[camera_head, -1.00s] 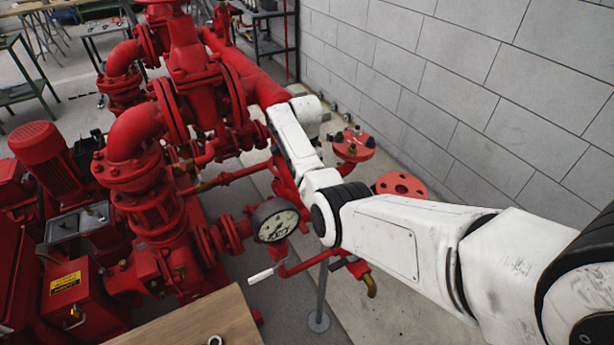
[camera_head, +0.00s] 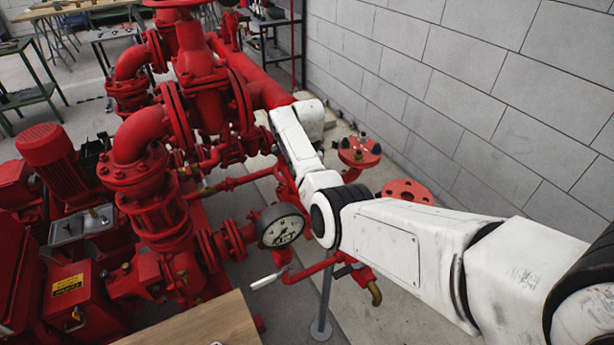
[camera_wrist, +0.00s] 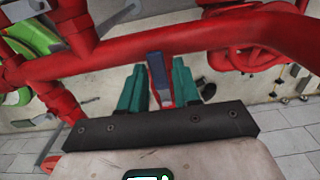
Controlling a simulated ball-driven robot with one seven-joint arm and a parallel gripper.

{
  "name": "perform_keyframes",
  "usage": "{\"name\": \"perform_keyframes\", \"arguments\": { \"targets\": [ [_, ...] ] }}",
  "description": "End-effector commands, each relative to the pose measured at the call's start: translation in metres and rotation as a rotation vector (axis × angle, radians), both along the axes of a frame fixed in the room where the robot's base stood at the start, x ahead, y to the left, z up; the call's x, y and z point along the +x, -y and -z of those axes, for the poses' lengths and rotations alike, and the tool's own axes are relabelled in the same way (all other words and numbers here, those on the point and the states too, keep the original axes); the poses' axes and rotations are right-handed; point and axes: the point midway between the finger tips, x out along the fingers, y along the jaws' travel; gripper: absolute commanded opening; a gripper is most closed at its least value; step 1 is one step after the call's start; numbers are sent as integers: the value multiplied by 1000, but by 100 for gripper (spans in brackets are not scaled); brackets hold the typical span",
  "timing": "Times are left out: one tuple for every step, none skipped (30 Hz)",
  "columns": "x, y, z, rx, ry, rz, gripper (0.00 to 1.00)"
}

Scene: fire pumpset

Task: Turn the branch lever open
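My gripper (camera_wrist: 160,86) shows in the wrist view with two teal fingers apart. A narrow dark blue and red piece (camera_wrist: 156,68) lies in line with the gap between them; I cannot tell whether it is the branch lever or whether the fingers touch it. A thick red pipe (camera_wrist: 225,38) crosses beyond the fingers. In the head view my gripper is hidden behind my arm and the pipework. A pale lever (camera_head: 264,282) sticks out left from a thin red pipe below the pressure gauge (camera_head: 282,226). A pale lever (camera_wrist: 118,18) also shows in the wrist view.
Red pump pipework (camera_head: 160,200) fills the left of the head view. Red flanges (camera_head: 360,151) stand between my arm and the grey block wall (camera_head: 450,85). A wooden top (camera_head: 195,325) is at the near edge. A red handwheel (camera_wrist: 258,58) is right of my fingers.

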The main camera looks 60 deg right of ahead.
Motion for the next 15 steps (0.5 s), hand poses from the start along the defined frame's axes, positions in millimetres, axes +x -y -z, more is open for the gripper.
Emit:
{"name": "perform_keyframes", "arguments": {
  "targets": [
    [-1, 0, 0, 0, -1, 1, 37],
    [-1, 1, 0, 0, -1, 1, 40],
    [-1, 1, 1, 0, -1, 1, 43],
    [-2, 1, 1, 0, -2, 1, 46],
    [-2, 1, 1, 0, -2, 1, 46],
    [-2, 1, 1, -1, -3, 1, 46],
    [-2, 1, 1, -1, -3, 2, 46],
    [-2, 1, 1, -1, -3, 2, 46],
    [-2, 1, 1, 0, -4, 2, 46],
    [-2, 1, 1, 0, -4, 2, 46],
    [-2, 1, 1, 0, -4, 2, 46],
    [-2, 1, -1, -1, -3, 2, 46],
    [-2, 1, -2, -1, -2, 2, 46],
    [-2, 1, -5, -2, -2, 2, 46],
    [-2, 1, -9, -2, -2, 2, 46]
  ]
}}
